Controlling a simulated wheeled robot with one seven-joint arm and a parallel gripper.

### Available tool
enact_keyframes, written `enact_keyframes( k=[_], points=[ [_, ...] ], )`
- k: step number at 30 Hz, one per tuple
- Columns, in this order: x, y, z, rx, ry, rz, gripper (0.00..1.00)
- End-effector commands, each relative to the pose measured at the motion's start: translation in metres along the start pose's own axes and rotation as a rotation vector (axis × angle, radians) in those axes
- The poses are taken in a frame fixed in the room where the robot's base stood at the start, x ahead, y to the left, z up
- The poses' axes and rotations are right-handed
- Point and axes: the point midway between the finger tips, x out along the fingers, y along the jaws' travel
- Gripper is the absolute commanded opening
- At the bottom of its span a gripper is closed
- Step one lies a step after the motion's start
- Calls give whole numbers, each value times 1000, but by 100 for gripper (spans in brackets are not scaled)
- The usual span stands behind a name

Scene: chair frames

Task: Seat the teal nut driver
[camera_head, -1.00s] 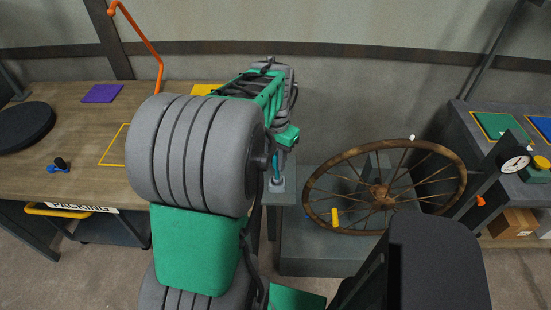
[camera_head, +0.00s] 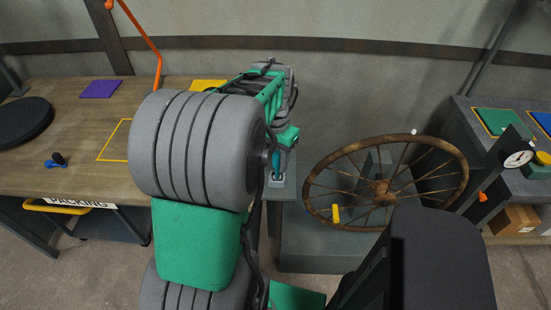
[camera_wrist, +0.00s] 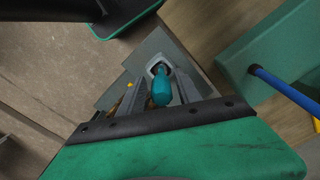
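The teal nut driver (camera_wrist: 161,90) shows in the wrist view between the two fingers of my gripper (camera_wrist: 160,84), its handle end towards the camera. In the head view a bit of its teal handle (camera_head: 276,162) shows just below the end of my arm. Past the handle is a light grey holder (camera_head: 277,181), which also shows in the wrist view (camera_wrist: 157,65). The fingers lie on both sides of the handle; I cannot tell whether they press on it. The driver's lower end is hidden, so I cannot tell how deep it sits.
A spoked wheel (camera_head: 430,211) stands right of the holder. A packing bench (camera_head: 70,135) with a purple pad (camera_head: 101,88) and a blue-and-black item (camera_head: 56,161) is on the left. A grey bench (camera_head: 500,150) with a gauge (camera_head: 518,159) is on the right.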

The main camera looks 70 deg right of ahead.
Motion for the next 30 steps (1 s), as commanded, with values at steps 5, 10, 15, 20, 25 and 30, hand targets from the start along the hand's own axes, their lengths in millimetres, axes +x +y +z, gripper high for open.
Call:
enact_keyframes(
  k=[5, 10, 15, 20, 25, 30],
  points=[
    [0, 0, 0, 0, 0, 0, 52],
    [0, 0, 0, 0, 0, 0, 52],
    [-17, 0, -1, 0, 4, -2, 52],
    [-50, 0, -1, 0, 4, -2, 52],
    [-74, 0, 0, 0, 1, 0, 52],
    [-78, 0, 0, 0, 0, 0, 52]
  ],
)
